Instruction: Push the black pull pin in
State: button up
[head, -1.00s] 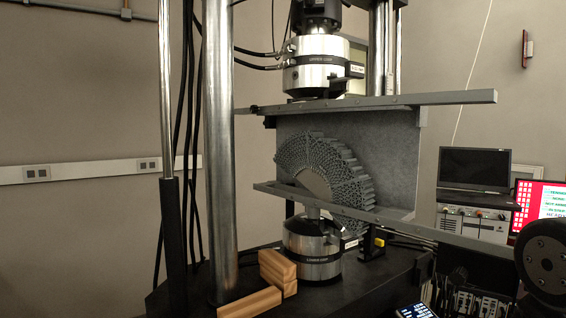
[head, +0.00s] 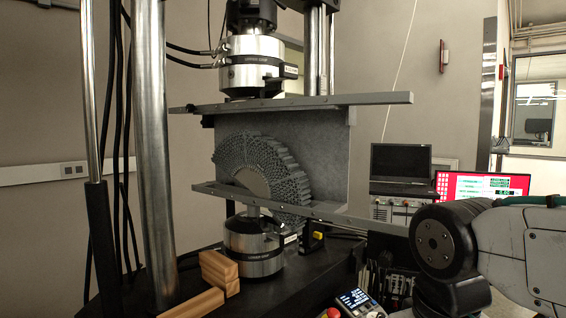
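I cannot clearly pick out the black pull pin in the head view. Small black parts show on the testing machine: one under the left end of the upper grey rail (head: 207,121), one at the right of the upper silver grip (head: 250,68). A black and yellow piece (head: 312,238) stands right of the lower silver grip (head: 252,248). A fan-shaped grey lattice specimen (head: 290,165) sits between the rails, in front of a grey plate (head: 332,140). My arm shows at the right, but my gripper is out of view.
Wooden blocks (head: 218,268) lie on the black machine base at front left, near a thick steel column (head: 153,150). The lower rail (head: 315,208) sticks out toward my arm. A laptop (head: 400,163), a red-lit monitor (head: 470,186) and a handheld controller (head: 357,300) are at the right.

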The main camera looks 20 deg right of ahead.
aim_at(384, 259)
jog(key=u, duration=0.5)
jog(key=k, duration=0.65)
jog(key=u, duration=1)
jog(key=k, duration=0.65)
jog(key=z, duration=0.25)
jog(key=i, duration=0.75)
jog(key=z, duration=0.4)
